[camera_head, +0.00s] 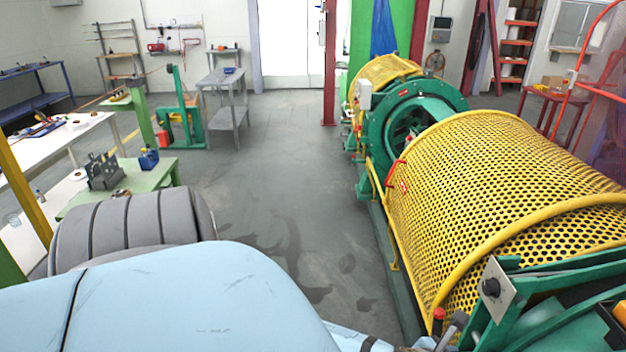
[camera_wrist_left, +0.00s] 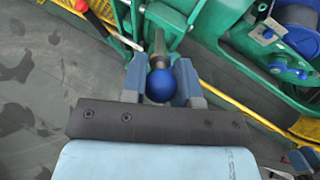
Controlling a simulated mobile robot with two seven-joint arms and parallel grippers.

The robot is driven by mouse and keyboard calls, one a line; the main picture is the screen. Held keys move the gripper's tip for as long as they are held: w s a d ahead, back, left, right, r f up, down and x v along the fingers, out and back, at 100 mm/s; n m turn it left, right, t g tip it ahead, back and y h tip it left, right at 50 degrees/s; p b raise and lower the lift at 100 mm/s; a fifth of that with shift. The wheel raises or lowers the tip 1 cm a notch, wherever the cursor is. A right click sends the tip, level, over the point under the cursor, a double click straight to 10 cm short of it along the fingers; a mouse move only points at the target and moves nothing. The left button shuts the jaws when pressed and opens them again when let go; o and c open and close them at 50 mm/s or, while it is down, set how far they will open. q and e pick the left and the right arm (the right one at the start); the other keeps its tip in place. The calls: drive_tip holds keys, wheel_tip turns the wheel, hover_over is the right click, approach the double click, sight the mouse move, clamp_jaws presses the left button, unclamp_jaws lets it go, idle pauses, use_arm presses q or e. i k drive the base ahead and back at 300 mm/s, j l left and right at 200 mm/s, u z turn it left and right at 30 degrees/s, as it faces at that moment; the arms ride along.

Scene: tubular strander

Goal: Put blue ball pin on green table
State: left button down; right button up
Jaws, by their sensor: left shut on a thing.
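The blue ball pin (camera_wrist_left: 160,85) shows in the left wrist view as a round blue knob with a grey shaft beyond it. My left gripper (camera_wrist_left: 161,80) is shut on it, one finger on each side of the ball. The shaft points at a green bracket of the machine; I cannot tell whether it sits in it. The head view does not clearly show the ball. The green table (camera_head: 72,211) stands at the left in the head view, partly hidden by my grey and light blue arm links.
The strander with its yellow perforated guard (camera_head: 500,190) fills the right side. A grey metal block (camera_head: 103,172) and a small blue object (camera_head: 149,159) stand on the green table. A white table (camera_head: 50,145) is beyond it. The grey floor between is clear.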

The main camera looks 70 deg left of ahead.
sight(140, 189)
drive_tip(key=k+j, duration=0.1)
drive_tip(key=j, duration=4.5)
drive_tip(key=j+u, duration=0.2)
drive_tip(key=j, duration=0.65)
drive_tip(key=u, duration=2.9)
